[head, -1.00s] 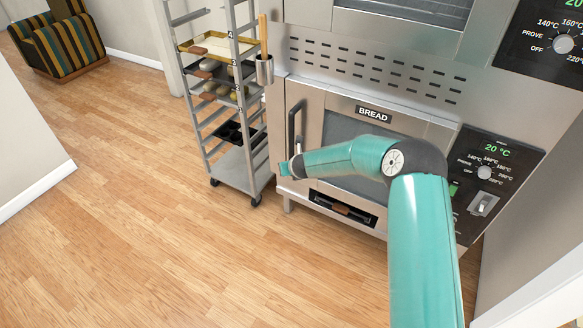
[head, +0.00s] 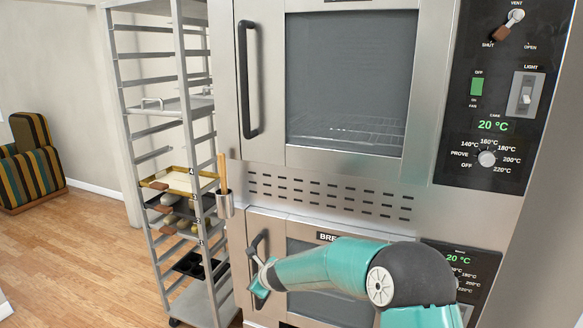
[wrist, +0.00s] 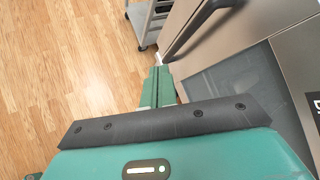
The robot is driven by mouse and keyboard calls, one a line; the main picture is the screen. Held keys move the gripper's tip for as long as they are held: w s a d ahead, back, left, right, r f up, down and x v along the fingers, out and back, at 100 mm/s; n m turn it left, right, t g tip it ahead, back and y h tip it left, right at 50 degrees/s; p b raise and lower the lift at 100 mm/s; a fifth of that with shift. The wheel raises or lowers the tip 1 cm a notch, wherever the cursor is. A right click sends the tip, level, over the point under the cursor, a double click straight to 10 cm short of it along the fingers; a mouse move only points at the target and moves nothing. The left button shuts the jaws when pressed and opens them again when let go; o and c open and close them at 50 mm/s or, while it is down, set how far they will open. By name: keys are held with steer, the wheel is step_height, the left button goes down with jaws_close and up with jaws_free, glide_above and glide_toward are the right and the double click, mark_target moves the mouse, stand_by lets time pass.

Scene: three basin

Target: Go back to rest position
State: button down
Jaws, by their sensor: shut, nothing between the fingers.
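My gripper (head: 259,287) is at the end of my teal arm, in front of the lower oven door (head: 300,262) and close to the left side of its dark handle (head: 258,250). In the wrist view my gripper (wrist: 158,84) has its fingers together, with nothing seen between them. The lower oven's handle (wrist: 200,28) is above and to the right of the fingers there. I cannot tell from these views whether the fingers touch the door. The lower door looks closed.
A tall metal rack (head: 187,135) with trays stands left of the oven. A cup with wooden handles (head: 224,204) hangs beside it. The upper oven door (head: 345,90) is closed. A striped armchair (head: 30,165) is at far left. Wooden floor (head: 95,250) lies open left of the rack.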

steer(key=s+d+r+n+g+h, duration=0.1)
steer(key=s+d+r+n, duration=0.55)
steer(key=s+r, duration=0.25)
steer(key=s+d+r+n, duration=0.5)
steer(key=s+r+n, duration=0.3)
steer(key=s+r, duration=0.1)
steer(key=s+d+n+h, duration=0.1)
steer(key=s+d+n, duration=0.1)
steer(key=s+d, duration=0.3)
steer(key=s+d+r+n+g+h, duration=0.1)
steer(key=s+d+n, duration=0.2)
steer(key=s, duration=0.7)
steer(key=s+d+n+h, duration=0.2)
steer(key=s+d+n, duration=0.1)
steer(key=s+d, duration=0.3)
steer(key=s, duration=0.2)
steer(key=shift+s+d+r+g, duration=0.3)
steer(key=shift+s+r+g, duration=0.05)
steer(key=shift+g, duration=0.05)
steer(key=shift+n, duration=0.25)
